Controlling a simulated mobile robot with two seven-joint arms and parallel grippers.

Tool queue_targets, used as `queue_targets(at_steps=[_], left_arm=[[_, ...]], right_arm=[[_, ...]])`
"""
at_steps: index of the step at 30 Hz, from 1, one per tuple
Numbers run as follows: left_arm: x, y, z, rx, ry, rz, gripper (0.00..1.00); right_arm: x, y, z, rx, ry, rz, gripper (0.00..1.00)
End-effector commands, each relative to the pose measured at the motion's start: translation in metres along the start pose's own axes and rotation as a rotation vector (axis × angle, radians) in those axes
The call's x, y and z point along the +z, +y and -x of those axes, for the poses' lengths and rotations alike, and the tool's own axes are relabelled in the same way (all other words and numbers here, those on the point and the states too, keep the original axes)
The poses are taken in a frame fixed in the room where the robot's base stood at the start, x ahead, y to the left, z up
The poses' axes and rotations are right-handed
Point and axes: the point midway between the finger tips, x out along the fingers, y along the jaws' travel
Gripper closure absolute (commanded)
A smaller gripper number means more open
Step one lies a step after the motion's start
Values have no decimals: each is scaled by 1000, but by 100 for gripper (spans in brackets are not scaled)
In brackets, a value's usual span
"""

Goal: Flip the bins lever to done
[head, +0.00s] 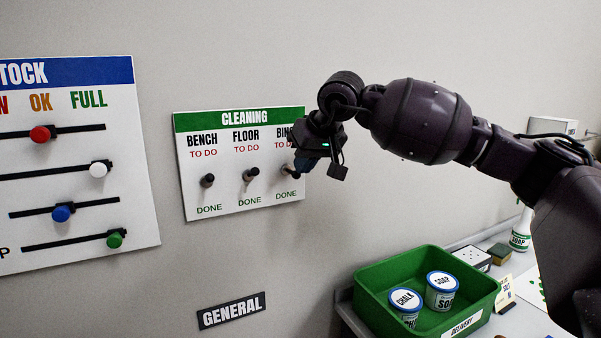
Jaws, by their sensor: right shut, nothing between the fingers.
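The cleaning board (239,163) hangs on the wall with a green header and three levers under BENCH, FLOOR and BINS, each with TO DO above and DONE below. The bins lever (287,172) is at the right of the board, partly hidden by my right gripper. Its exact position is hard to tell. The floor lever (250,174) and bench lever (207,180) stick out to its left. My right gripper (299,172) is shut and empty, right at the bins lever; I cannot tell whether it touches. My left gripper is not in view.
A stock board (75,160) with colored sliders hangs at the left. A GENERAL sign (231,310) is below. A green delivery bin (374,297) holding chalk (405,303) and soap (441,290) tubs stands on the bench at the lower right.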

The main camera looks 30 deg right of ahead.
Motion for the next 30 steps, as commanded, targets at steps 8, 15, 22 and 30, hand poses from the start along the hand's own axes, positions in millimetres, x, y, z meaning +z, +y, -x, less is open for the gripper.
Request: queue_targets(at_steps=[8, 15, 22, 30], left_arm=[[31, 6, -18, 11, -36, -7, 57], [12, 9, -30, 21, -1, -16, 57], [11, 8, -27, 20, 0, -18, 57], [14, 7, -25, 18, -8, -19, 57]], right_arm=[[14, 5, -27, 4, 222, 38, 100], [12, 3, -19, 0, 349, 54, 100], [11, 3, -15, 0, 349, 54, 100], [6, 1, -7, 0, 348, 53, 100]])
